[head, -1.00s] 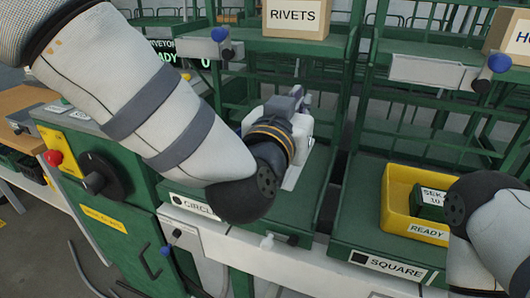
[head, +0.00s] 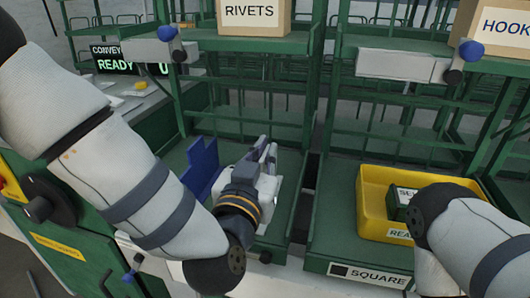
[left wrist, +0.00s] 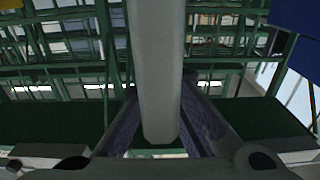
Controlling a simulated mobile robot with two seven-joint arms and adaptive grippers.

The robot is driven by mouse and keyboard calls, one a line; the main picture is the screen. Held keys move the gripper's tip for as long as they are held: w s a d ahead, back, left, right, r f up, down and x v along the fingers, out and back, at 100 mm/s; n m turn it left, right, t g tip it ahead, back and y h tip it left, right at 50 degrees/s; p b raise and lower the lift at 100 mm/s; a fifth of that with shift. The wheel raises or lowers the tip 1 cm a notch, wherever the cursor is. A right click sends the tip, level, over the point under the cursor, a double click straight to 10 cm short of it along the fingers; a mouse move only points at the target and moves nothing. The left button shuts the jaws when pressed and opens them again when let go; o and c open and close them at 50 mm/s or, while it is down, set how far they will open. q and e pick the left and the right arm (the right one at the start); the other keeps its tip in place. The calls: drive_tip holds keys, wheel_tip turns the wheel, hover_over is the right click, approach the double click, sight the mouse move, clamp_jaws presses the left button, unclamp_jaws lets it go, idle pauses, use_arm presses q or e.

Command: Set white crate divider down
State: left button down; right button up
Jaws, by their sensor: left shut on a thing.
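My left gripper (head: 266,152) is over the left green shelf, with its fingers pointing away from me. It is shut on the white crate divider (left wrist: 158,70), which stands between both fingers in the left wrist view as a long pale bar. In the head view the white parts at the gripper overlap, and I cannot tell clearly where the divider's lower edge is or whether it touches the shelf. A blue notched panel (head: 202,170) stands on the same shelf, left of the gripper. My right arm shows at the right, but its gripper does not.
A yellow bin (head: 372,205) holding a green box (head: 402,203) sits on the right shelf, marked SQUARE. A RIVETS carton (head: 252,16) and a HOOK carton (head: 498,30) stand on upper shelves. Green uprights and rails surround both bays.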

use_arm(q)
drive_tip(key=c, duration=1.8)
unclamp_jaws()
drive_tip(key=shift+s+r, duration=0.1)
drive_tip(key=shift+s, duration=0.1)
drive_tip(key=p+v, duration=0.1)
drive_tip(key=v, duration=1)
drive_tip(key=shift+s+a, duration=0.1)
drive_tip(key=shift+s, duration=0.15)
use_arm(e)
drive_tip(key=shift+w+r, duration=0.55)
